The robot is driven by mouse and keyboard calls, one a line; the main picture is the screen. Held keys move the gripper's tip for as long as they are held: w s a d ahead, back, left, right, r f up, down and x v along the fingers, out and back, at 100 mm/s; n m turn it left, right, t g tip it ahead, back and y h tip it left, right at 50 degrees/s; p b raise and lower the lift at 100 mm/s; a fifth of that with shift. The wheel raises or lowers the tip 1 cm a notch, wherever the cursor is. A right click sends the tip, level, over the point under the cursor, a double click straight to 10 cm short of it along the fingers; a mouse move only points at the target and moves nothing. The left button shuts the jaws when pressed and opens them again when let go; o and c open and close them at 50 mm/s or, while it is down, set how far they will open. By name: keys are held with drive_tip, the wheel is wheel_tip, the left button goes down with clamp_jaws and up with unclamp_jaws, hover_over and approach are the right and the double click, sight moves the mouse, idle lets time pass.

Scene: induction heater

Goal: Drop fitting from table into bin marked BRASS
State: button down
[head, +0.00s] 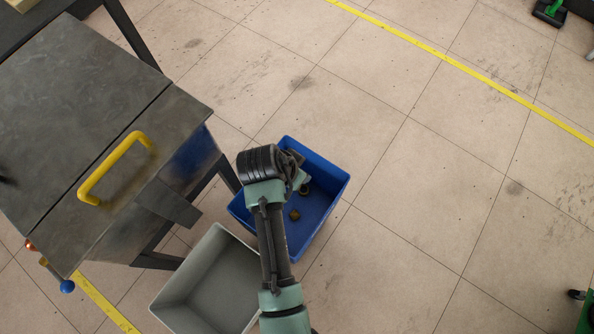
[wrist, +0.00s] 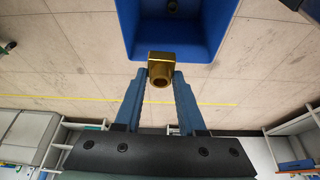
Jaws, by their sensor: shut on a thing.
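A brass fitting (wrist: 160,68) is between the fingertips of my gripper (wrist: 159,80) in the wrist view. My gripper is shut on it, and the fitting's round opening faces the camera. In the head view my gripper (head: 300,180) hangs over the blue bin (head: 328,205), mostly hidden behind my arm. The blue bin also shows at the top of the wrist view (wrist: 205,40). A small brass-coloured piece (head: 294,214) lies on the bin's floor. No BRASS marking is readable in either view.
A grey bin (head: 212,275) stands beside the blue one, at lower left. A dark metal table (head: 70,90) with a yellow handle (head: 117,168) is on the left. Open tiled floor (head: 430,190) with a yellow line (head: 450,62) lies to the right.

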wheel_tip(320, 180, down, 16)
drive_tip(key=m+b, duration=0.2)
drive_tip(key=b, duration=0.8)
drive_tip(key=shift+w+r+m+g+h, duration=0.25)
drive_tip(key=shift+w+m+g+h, duration=0.15)
drive_tip(key=shift+a, duration=0.1)
drive_tip(key=shift+c, duration=2.1)
unclamp_jaws()
drive_tip(key=p+v, duration=0.3)
drive_tip(key=v, duration=1)
drive_tip(key=shift+p, duration=0.3)
